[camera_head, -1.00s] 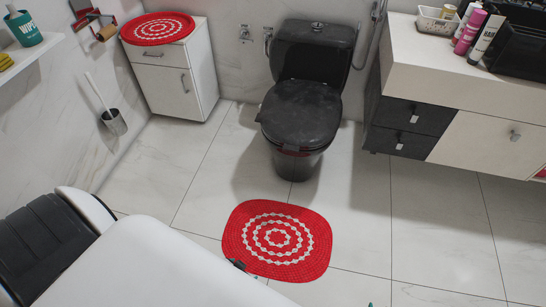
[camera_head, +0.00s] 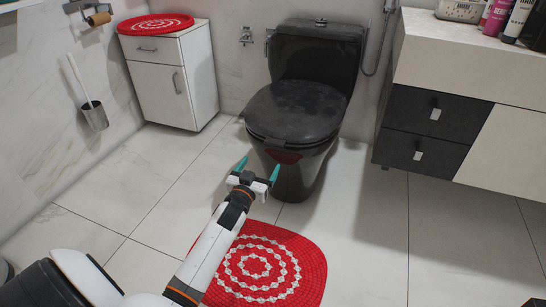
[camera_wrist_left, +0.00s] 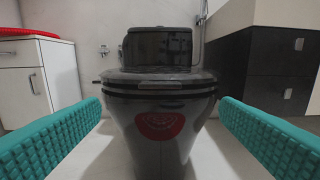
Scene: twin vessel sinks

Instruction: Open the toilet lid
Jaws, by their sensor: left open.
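The black toilet (camera_head: 302,172) stands against the back wall in the head view. Its lid (camera_head: 296,108) is down over the bowl, and the tank (camera_head: 318,55) is behind it. My left gripper (camera_head: 259,169) is open and empty, with teal fingertips, in front of the bowl and a little left of its middle in the head view. In the left wrist view the lid's front edge (camera_wrist_left: 158,77) shows ahead between the two apart fingers, with the bowl (camera_wrist_left: 160,135) and its red patch below. The fingers appear apart from the toilet. My right gripper is not visible.
A red and white round mat (camera_head: 262,268) lies on the floor below my left arm. A white cabinet (camera_head: 172,85) stands left of the toilet, a vanity with dark drawers (camera_head: 425,130) to the right. A toilet brush holder (camera_head: 95,115) is on the left wall. Floor right of the toilet is clear.

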